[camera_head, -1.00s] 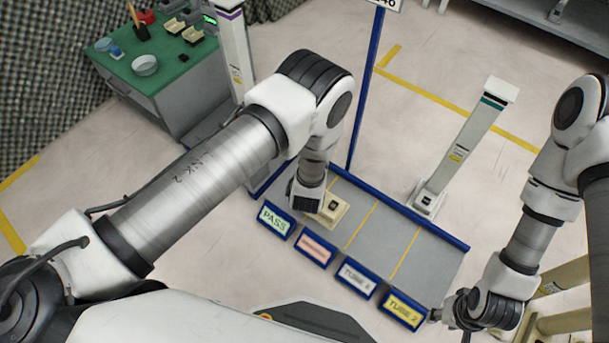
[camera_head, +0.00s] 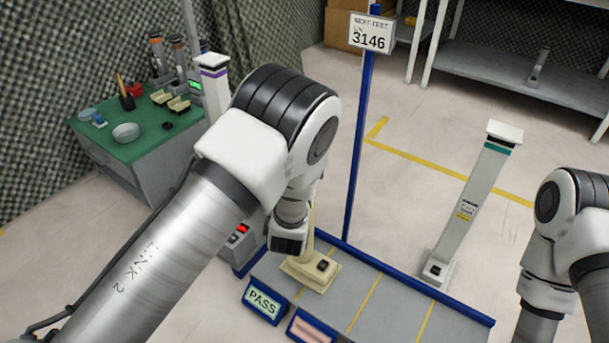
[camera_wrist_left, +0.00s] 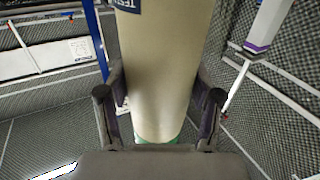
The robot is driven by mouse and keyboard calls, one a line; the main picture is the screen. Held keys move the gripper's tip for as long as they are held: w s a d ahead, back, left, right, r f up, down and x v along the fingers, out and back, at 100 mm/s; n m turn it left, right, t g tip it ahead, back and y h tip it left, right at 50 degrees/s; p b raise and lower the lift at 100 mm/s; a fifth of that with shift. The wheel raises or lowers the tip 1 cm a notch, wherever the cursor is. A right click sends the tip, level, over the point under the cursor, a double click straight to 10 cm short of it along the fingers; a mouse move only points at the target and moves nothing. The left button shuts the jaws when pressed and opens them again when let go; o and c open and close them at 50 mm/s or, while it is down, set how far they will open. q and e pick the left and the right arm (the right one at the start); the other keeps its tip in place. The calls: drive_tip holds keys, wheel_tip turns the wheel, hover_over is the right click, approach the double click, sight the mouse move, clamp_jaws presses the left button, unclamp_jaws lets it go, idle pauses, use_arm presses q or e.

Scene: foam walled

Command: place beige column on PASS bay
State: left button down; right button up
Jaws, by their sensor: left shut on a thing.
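The beige column (camera_wrist_left: 160,60) stands between the two fingers of my left gripper (camera_wrist_left: 160,103) in the left wrist view; the gripper is shut on it. The base is over the left part of the grey platform, near the yellow line beside the PASS bay (camera_head: 274,268). I cannot tell whether it touches the surface. The green PASS sign (camera_head: 262,303) is in front. My right gripper is out of view.
A blue post (camera_head: 359,140) rises behind the platform. A grey column with a teal band (camera_head: 470,200) stands beyond it, and one with a purple band (camera_head: 214,88) is behind my left arm. A green-topped bench (camera_head: 140,135) is at the left.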

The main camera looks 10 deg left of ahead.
use_arm(q)
drive_tip(key=w+a+f+b, duration=0.4)
drive_tip(key=w+a+b, duration=0.2)
drive_tip(key=w+b, duration=0.1)
drive_tip(key=shift+w, duration=0.7)
drive_tip(key=shift+c, duration=1.1)
unclamp_jaws()
drive_tip(key=shift+a+f, duration=0.1)
drive_tip(key=shift+f, duration=0.15)
drive_tip(key=shift+s, duration=0.1)
drive_tip(key=shift+r, duration=0.1)
